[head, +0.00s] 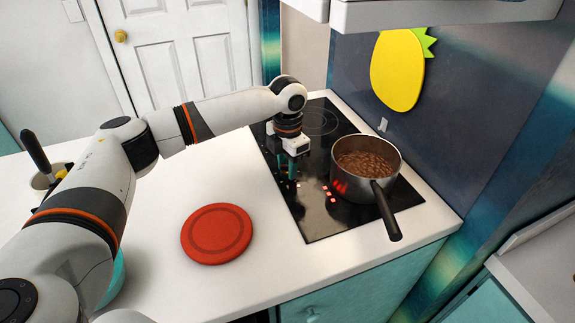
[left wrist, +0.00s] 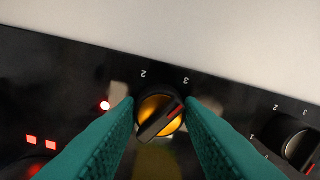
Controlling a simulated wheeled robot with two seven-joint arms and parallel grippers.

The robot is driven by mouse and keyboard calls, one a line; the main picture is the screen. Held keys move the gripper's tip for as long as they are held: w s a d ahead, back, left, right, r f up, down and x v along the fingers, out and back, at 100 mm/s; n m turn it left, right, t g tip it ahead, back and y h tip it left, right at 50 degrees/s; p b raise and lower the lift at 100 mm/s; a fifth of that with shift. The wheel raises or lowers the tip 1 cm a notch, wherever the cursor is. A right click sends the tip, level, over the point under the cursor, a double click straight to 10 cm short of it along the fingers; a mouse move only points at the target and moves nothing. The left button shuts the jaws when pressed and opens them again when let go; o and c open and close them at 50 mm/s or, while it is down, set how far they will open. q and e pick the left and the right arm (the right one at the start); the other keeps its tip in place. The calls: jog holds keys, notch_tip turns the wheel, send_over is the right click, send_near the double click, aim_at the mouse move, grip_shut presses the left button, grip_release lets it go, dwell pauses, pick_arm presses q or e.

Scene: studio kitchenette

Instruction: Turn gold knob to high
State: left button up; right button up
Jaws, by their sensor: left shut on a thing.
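The gold knob (left wrist: 157,106) is on the black cooktop panel, with a dark grip bar across it. The red mark on the bar points to the upper right, a little below the printed 3; a 2 is printed to the upper left. My left gripper (left wrist: 160,116) has its teal fingers on both sides of the knob, shut on it. In the head view the left gripper (head: 288,176) reaches down to the near-left part of the cooktop (head: 320,222), and I cannot make out the knob there. My right gripper is in neither view.
A pot of brown food (head: 366,166) stands on the cooktop to the right, its handle pointing toward the front. A black knob (left wrist: 300,148) sits right of the gold one. A red round mat (head: 217,233) lies on the white counter. Red indicator lights (left wrist: 41,142) glow.

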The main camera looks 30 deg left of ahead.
aim_at(287, 166)
pick_arm(q)
jog(key=o, duration=1)
jog(key=shift+r, duration=0.1)
notch_tip(287, 166, up, 12)
jog(key=shift+b, duration=0.4)
